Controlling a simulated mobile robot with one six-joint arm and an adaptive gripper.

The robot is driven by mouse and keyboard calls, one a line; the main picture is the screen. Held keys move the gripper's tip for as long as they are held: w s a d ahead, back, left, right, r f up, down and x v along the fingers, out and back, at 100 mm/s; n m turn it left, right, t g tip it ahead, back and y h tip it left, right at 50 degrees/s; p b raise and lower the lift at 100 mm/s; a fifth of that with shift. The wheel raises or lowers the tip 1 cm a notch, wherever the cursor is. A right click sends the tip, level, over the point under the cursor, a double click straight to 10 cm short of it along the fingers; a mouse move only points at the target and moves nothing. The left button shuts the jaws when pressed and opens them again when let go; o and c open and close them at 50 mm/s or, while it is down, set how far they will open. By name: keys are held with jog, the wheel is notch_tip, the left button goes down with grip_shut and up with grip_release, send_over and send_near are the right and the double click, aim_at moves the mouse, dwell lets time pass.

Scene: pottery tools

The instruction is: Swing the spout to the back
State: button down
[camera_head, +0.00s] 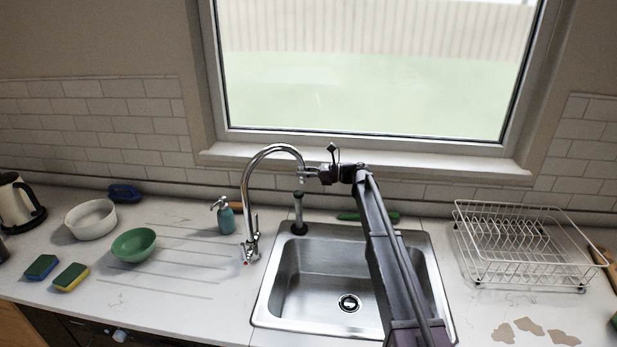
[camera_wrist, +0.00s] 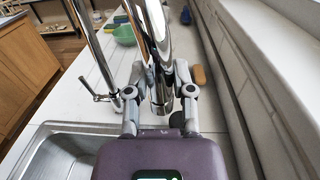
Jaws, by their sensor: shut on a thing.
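The chrome tap stands behind the sink's left corner, and its arched spout (camera_head: 266,151) reaches right, towards the window side, in the head view. My gripper (camera_head: 304,173) is at the downturned end of the spout. In the wrist view the spout (camera_wrist: 161,91) comes down between the two fingers of my gripper (camera_wrist: 162,100), which are shut on it. The tap's upright body (camera_head: 250,244) with its small lever is left of my gripper. The spout's far side is hidden from the wrist camera.
The steel sink (camera_head: 310,283) lies below my arm. A dark upright brush or plunger (camera_head: 299,214) stands beneath the spout end. The window sill (camera_head: 400,166) is close behind my gripper.

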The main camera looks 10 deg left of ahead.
jog(key=shift+w+a, duration=0.1)
jog(key=shift+a, duration=0.1)
jog(key=shift+c, duration=2.4)
grip_release()
jog(key=shift+d, duration=0.1)
jog(key=w+d, duration=0.2)
jog(key=d, duration=0.9)
jog(key=shift+d, duration=0.3)
